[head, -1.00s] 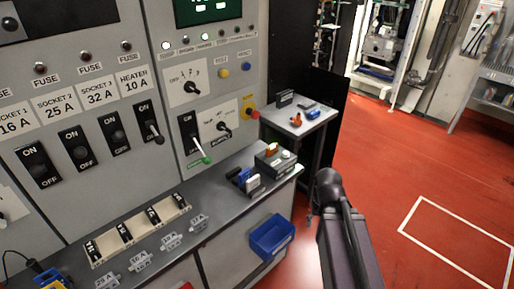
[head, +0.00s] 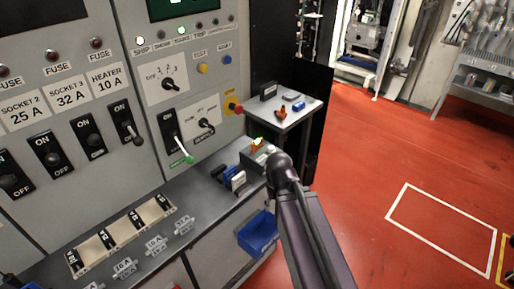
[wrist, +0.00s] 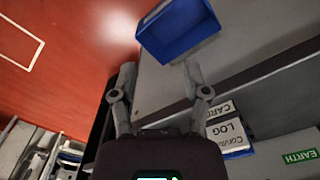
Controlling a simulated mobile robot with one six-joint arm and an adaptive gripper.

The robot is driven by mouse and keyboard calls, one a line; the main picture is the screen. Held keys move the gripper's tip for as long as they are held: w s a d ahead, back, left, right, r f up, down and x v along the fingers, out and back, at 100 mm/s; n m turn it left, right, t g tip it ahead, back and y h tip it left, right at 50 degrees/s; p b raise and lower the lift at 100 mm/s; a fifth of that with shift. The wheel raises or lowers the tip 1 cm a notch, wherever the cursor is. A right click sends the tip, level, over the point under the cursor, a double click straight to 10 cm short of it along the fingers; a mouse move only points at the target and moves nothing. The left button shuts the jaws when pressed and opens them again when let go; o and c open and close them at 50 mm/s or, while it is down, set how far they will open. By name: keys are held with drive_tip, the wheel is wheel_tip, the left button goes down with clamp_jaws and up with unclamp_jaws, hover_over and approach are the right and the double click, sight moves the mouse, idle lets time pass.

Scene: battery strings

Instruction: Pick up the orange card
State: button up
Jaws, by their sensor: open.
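The orange card (head: 257,144) is small in the head view. It appears to stand in the grey box (head: 250,161) at the right end of the bench, and my arm covers that box's right part. I do not see the orange card in the wrist view. My gripper (wrist: 160,70) is open and empty in the wrist view, its two fingers spread beside the bench front and near the blue bin. In the head view my gripper is hidden behind my arm.
A blue bin (wrist: 180,28) hangs on the bench front. Labelled cards or booklets (wrist: 228,132) stand on the bench. A small side table (head: 310,106) holds an orange-red item (head: 281,113) and a blue one. Red floor (head: 370,150) is clear at right.

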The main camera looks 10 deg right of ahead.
drive_tip(key=shift+w, duration=0.1)
drive_tip(key=n+t+h+b, duration=0.3)
drive_tip(key=n+t+h, duration=0.65)
drive_tip(key=n, duration=1.55)
approach(257, 147)
drive_tip(key=a+r+g+h, duration=0.2)
drive_tip(key=a+r, duration=0.1)
drive_tip(key=shift+w+a+f+t+y, duration=0.1)
drive_tip(key=shift+w+f+t+y, duration=0.15)
drive_tip(key=shift+w, duration=0.15)
drive_tip(key=b+x, duration=0.3)
drive_tip(key=x, duration=0.4)
drive_tip(key=shift+w+d+f, duration=0.2)
drive_tip(key=shift+d, duration=0.1)
drive_tip(key=shift+w+d+f, duration=0.1)
drive_tip(key=shift+w+d, duration=0.15)
drive_tip(key=shift+d, duration=0.1)
